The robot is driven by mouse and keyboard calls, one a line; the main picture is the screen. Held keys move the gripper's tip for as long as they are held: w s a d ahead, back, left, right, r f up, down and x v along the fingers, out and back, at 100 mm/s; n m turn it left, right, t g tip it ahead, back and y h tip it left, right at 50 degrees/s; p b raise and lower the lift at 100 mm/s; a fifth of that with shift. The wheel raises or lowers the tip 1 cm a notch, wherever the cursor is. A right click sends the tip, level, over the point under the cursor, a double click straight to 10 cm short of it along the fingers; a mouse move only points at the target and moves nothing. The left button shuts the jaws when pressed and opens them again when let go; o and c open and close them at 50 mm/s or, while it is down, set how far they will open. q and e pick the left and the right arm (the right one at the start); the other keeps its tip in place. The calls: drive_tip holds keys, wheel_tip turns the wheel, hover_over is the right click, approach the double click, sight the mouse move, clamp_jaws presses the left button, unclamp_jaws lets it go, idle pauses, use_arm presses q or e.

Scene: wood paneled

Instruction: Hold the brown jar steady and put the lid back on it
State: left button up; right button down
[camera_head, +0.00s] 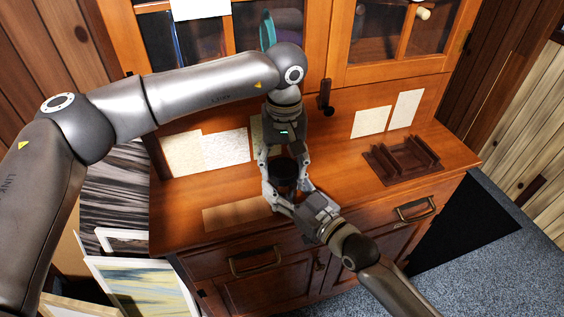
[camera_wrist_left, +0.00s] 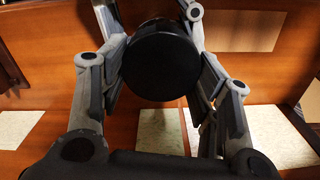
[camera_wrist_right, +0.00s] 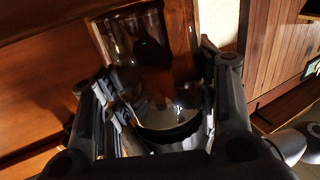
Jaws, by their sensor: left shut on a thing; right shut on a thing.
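The brown jar (camera_wrist_right: 150,55) is see-through brown glass in the right wrist view. My right gripper (camera_head: 283,196) is shut around its body from the front, above the cabinet counter. The lid (camera_wrist_left: 161,60) is a round black disc in the left wrist view. My left gripper (camera_head: 281,160) reaches down from above and is shut on the lid's sides. In the head view the dark lid and jar top (camera_head: 286,172) sit between the two grippers. A black band (camera_wrist_right: 168,136) shows at the jar's end in the right wrist view. I cannot tell whether the lid is seated.
A brown wooden rack (camera_head: 402,161) stands on the counter (camera_head: 345,180) to the right. Papers (camera_head: 225,146) lean along the back panel. A dark holder (camera_head: 326,97) is fixed behind my left gripper. The counter between jar and rack is clear.

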use_arm(q)
drive_tip(key=m, duration=0.6)
drive_tip(key=shift+d, duration=0.15)
drive_tip(key=m, duration=0.5)
drive_tip(key=shift+d, duration=0.1)
drive_tip(key=o, duration=0.8)
drive_tip(key=shift+s, duration=0.1)
drive_tip(key=shift+c, duration=0.2)
drive_tip(key=shift+r, duration=2.25)
